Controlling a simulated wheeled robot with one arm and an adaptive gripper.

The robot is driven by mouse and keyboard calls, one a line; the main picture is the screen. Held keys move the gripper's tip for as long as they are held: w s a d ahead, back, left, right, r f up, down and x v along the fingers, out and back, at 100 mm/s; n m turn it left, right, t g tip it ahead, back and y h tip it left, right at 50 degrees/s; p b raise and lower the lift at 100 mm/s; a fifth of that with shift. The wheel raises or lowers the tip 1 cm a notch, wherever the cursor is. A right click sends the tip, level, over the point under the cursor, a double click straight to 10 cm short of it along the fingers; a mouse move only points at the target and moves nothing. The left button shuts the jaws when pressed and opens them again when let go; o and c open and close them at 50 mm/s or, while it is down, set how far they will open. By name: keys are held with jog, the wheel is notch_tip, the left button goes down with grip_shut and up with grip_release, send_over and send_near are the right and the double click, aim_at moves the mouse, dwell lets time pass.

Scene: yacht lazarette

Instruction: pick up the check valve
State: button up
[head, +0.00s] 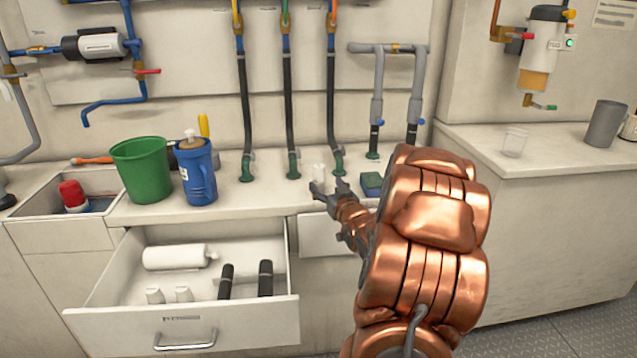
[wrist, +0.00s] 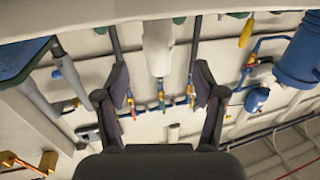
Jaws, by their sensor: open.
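A small white upright fitting (head: 319,174), which looks like the check valve, stands on the counter at the fingertips of my gripper (head: 329,188). In the wrist view, which appears upside down, this white part (wrist: 158,45) lies between and beyond the two fingertips of my gripper (wrist: 162,80). The fingers are spread wide, with clear space on both sides of it, and I see no contact. In the head view its lower part is partly hidden by the gripper.
An open drawer (head: 185,318) below holds a white cylinder, small white fittings and black tubes. A green bucket (head: 143,170) and a blue jug (head: 197,172) stand left. Vertical hoses (head: 289,105) rise behind. A dark green-blue block (head: 371,184) sits close right.

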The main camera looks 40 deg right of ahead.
aim_at(321, 180)
jog(key=shift+b+x, duration=0.3)
jog(key=shift+x, duration=2.95)
jog(key=shift+d+f, duration=0.1)
jog(key=shift+c, duration=0.4)
grip_shut()
